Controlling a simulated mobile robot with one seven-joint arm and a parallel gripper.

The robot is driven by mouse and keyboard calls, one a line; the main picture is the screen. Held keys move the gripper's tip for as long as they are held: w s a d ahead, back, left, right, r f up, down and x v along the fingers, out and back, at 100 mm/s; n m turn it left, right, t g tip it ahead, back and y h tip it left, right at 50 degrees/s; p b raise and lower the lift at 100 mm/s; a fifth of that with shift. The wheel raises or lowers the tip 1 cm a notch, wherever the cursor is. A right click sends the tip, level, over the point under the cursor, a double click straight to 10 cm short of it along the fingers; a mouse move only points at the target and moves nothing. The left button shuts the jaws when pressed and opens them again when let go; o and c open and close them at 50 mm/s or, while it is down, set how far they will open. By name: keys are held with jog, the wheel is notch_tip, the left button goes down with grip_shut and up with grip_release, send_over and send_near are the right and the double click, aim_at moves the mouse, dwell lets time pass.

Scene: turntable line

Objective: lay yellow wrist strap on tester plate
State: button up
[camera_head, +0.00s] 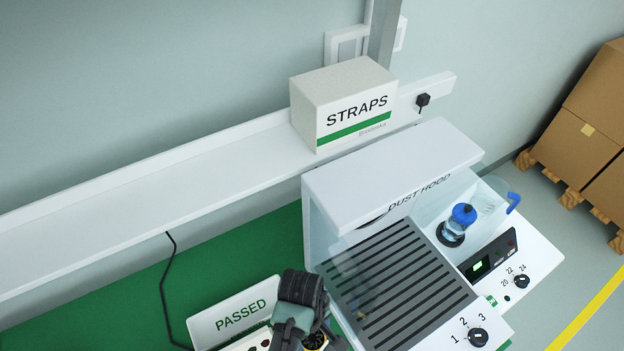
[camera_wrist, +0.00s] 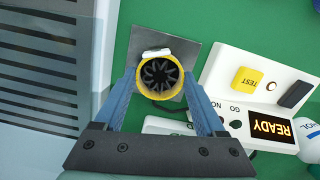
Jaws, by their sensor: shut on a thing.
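The yellow wrist strap (camera_wrist: 158,96) is a round band with a white clasp and a dark, star-shaped inside. My gripper (camera_wrist: 160,76) is shut on it, one blue finger at each side. Behind the strap in the wrist view is the grey square tester plate (camera_wrist: 152,36), partly hidden by strap and fingers. I cannot tell whether the strap touches the plate. The white tester (camera_wrist: 225,72) beside it has a yellow TEST button (camera_wrist: 246,80) and a lit READY display (camera_wrist: 270,127). In the head view a little yellow of the strap (camera_head: 315,341) shows beside my wrist.
The dust hood (camera_head: 390,175) with its slotted grille (camera_head: 395,285) stands close to my arm's right. A white PASSED holder (camera_head: 235,312) is at its left. A STRAPS box (camera_head: 345,105) sits on the back ledge (camera_head: 120,215). Green mat (camera_head: 270,240) lies bare behind.

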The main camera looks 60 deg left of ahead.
jog(key=shift+f, duration=1.15)
jog(key=shift+f, duration=0.2)
jog(key=o, duration=1.3)
jog(key=shift+r, duration=0.1)
jog(key=r, duration=0.4)
jog(key=a+r, duration=0.1)
jog(key=r, duration=0.7)
jog(key=shift+a+r, duration=0.1)
jog(key=shift+a, duration=0.15)
